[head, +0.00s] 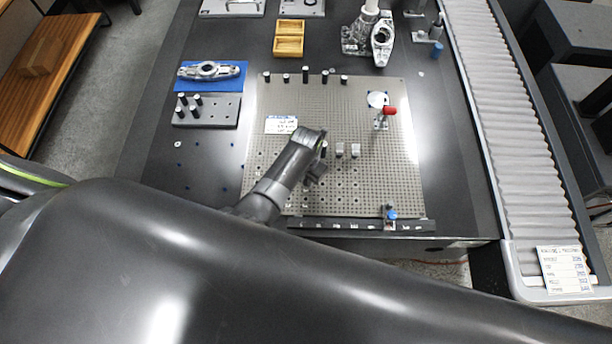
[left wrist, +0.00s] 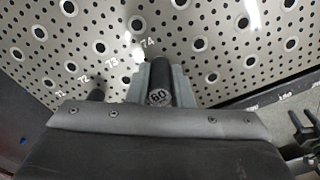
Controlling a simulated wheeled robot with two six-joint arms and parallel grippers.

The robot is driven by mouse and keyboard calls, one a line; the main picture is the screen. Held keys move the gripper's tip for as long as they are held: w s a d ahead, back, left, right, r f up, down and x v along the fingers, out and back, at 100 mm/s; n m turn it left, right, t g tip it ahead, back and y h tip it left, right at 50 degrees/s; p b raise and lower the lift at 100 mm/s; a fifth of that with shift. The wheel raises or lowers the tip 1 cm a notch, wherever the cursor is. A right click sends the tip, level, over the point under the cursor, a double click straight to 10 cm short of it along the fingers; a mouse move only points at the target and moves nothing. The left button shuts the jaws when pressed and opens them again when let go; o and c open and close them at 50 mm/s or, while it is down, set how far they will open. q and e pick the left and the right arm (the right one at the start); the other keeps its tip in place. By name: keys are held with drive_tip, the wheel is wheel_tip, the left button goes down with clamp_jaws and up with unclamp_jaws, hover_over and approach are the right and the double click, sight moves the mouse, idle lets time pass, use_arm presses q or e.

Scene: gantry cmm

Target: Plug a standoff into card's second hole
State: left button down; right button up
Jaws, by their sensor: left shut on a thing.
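My left gripper (head: 318,160) is over the middle of the grey perforated plate (head: 390,170). It is shut on a black standoff marked 60 (left wrist: 160,97), seen end-on between the fingers in the left wrist view. The hole labels T1 to T4 show on the plate beyond it; I cannot tell whether the standoff's far end is in a hole. A white card (head: 281,124) with handwriting too small to read lies on the plate, behind and left of the gripper. My right gripper is not in view.
Several black standoffs stand along the plate's back edge, others in a grey rack (head: 222,112) at left. A red-knobbed clamp (head: 388,113) and a blue-knobbed one (head: 390,213) stand on the right. A conveyor (head: 510,110) runs beyond.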

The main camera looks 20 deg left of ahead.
use_arm(q)
drive_tip(key=shift+f, duration=0.25)
drive_tip(key=c, duration=1.2)
unclamp_jaws()
drive_tip(key=shift+r, duration=0.1)
wheel_tip(320, 180, up, 9)
drive_tip(key=p, duration=0.8)
drive_tip(key=shift+r, duration=0.4)
wheel_tip(320, 180, up, 8)
drive_tip(key=shift+f, duration=0.25)
